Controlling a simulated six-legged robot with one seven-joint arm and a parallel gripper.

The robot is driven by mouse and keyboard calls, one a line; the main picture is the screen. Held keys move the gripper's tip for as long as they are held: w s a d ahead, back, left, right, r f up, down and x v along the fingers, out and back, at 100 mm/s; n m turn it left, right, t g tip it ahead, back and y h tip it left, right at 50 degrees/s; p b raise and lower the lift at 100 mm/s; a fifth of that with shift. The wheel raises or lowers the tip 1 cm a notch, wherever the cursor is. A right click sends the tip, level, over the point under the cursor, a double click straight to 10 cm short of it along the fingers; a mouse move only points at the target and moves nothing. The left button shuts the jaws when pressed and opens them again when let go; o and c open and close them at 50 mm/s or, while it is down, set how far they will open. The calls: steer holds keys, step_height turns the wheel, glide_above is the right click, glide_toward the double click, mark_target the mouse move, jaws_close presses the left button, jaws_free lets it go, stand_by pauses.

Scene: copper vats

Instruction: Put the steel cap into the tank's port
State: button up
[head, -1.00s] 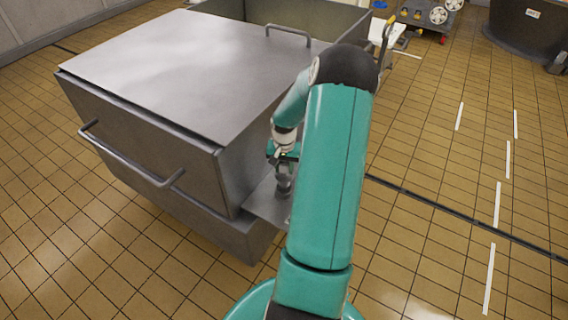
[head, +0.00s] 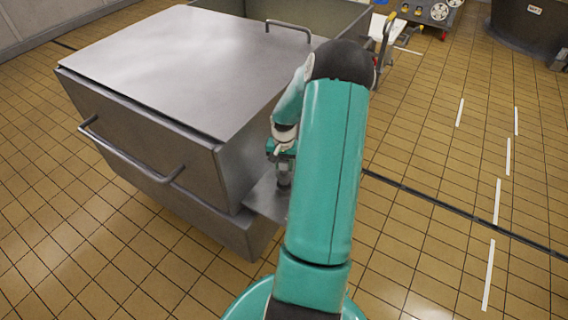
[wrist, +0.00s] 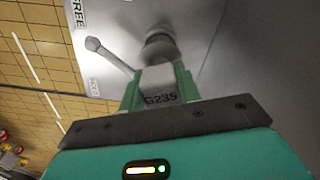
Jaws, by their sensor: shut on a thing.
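My gripper (wrist: 160,88) is shut on a pale grey block marked G235, which I take to be part of the steel cap (wrist: 158,95). A green finger stands on each side of it. A round grey steel fitting (wrist: 158,42) lies just beyond the block, blurred; I cannot tell whether it is the port or part of the cap, or whether they touch. In the head view, my gripper (head: 281,150) is over a short steel cylinder (head: 284,175) by the ledge at the side of the steel tank (head: 190,70). My own arm hides part of this spot.
A thin lever with a round knob (wrist: 105,52) sticks out left of the block. The steel ledge (head: 262,198) carries printed labels in the wrist view. A bar handle (head: 130,155) is on the tank's front. Tiled floor (head: 430,230) is open to the right.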

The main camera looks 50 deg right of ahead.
mark_target(284, 175)
steer(key=shift+f, duration=0.55)
steer(key=shift+f, duration=0.35)
steer(key=shift+f, duration=0.7)
steer(key=shift+f, duration=0.35)
steer(key=shift+f, duration=1.05)
steer(key=o, duration=1.2)
steer(key=shift+c, duration=0.2)
step_height(284, 175, up, 14)
steer(key=shift+f, duration=0.15)
